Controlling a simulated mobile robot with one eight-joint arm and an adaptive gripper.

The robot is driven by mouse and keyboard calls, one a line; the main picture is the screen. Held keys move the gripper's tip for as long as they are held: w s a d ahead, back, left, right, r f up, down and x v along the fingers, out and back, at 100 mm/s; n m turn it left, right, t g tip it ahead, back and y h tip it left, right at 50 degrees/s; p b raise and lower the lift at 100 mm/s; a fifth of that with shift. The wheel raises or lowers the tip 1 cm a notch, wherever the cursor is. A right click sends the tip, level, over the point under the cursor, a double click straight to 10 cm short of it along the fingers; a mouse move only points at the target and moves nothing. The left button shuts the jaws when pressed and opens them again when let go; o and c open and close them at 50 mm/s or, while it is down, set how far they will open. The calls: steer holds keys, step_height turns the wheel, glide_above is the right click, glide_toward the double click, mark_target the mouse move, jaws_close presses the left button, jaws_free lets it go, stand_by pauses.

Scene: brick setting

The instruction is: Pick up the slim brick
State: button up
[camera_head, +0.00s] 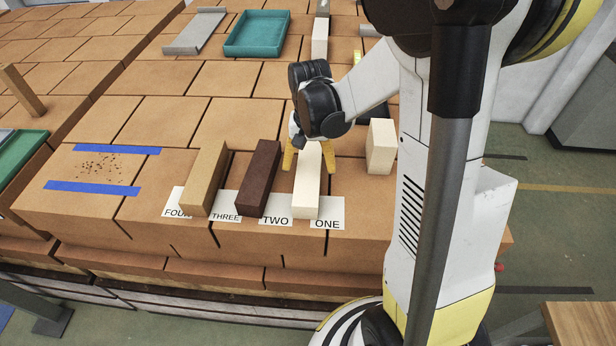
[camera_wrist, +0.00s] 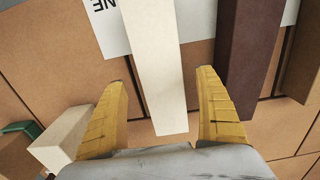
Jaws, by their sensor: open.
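A slim cream-white brick (camera_head: 307,190) lies lengthwise on the brick surface, its near end by the cards marked ONE and TWO. My gripper (camera_head: 309,168) is over its far part, one yellow finger showing on each side. In the wrist view the slim brick (camera_wrist: 155,75) runs between the two open fingers, with a visible gap on each side. The jaws hold nothing. How far the fingertips reach down beside the brick is hard to tell. The wrist hides part of the brick's far end in the head view.
A dark brown brick (camera_head: 259,178) and a tan brick (camera_head: 205,178) lie in a row to the left. A thicker cream block (camera_head: 380,147) stands at right. Blue tape strips (camera_head: 92,187) lie far left. A teal tray (camera_head: 257,52) and grey tray (camera_head: 196,44) sit behind.

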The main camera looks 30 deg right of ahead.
mark_target(308, 171)
steer(key=f, duration=0.3)
steer(key=shift+w, duration=0.25)
steer(key=c, duration=1.5)
